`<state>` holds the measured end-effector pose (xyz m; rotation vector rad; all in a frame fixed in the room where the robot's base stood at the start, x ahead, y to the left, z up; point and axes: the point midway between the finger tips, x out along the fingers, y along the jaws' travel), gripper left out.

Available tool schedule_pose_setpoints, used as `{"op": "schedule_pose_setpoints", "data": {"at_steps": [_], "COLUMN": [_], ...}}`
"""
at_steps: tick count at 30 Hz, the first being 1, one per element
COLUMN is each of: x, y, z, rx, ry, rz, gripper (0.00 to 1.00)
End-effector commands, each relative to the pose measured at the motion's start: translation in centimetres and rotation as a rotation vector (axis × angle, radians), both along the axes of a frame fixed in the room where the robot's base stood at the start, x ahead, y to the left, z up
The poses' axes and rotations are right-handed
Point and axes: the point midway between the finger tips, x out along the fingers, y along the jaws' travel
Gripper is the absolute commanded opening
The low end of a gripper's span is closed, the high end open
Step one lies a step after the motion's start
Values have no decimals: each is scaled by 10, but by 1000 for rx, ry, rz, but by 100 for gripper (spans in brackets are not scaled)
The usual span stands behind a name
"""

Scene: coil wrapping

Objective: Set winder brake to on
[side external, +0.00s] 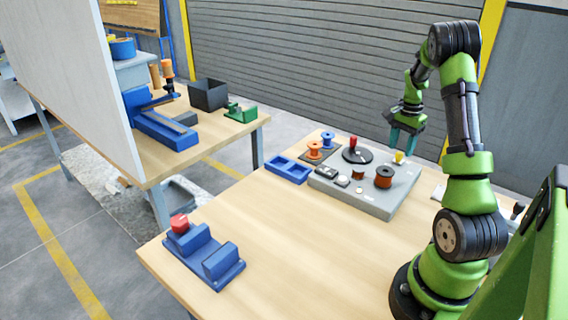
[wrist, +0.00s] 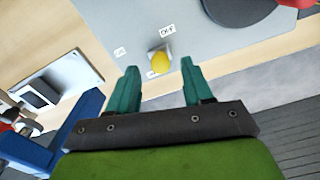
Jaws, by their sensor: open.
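The yellow-topped switch (side external: 399,157), which looks like the winder brake, stands at the far right of the grey panel (side external: 375,205). In the wrist view the yellow knob (wrist: 160,63) sits on a small light plate between two small white labels. One label (wrist: 168,29) seems to read OFF, upside down; the other (wrist: 120,52) is too small to read surely. I cannot tell which way the switch leans. My gripper (side external: 402,147) points down just above the knob, open and empty. Its teal fingertips (wrist: 159,76) stand either side of the knob in the wrist view.
A blue fixture with a red knob (side external: 203,252) stands nearer. The table's middle is clear.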

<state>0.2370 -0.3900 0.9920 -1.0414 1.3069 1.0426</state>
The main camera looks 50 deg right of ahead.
Motion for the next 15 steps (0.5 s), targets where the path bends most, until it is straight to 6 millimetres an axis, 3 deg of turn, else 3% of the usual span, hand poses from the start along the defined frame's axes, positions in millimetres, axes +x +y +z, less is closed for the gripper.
{"op": "schedule_pose_setpoints", "data": {"at_steps": [6, 15], "x": [0, 0], "y": [0, 0], "z": [-24, -28], "rx": [1, -1], "ry": [1, 0], "rz": [-1, 0], "gripper": [50, 50]}}
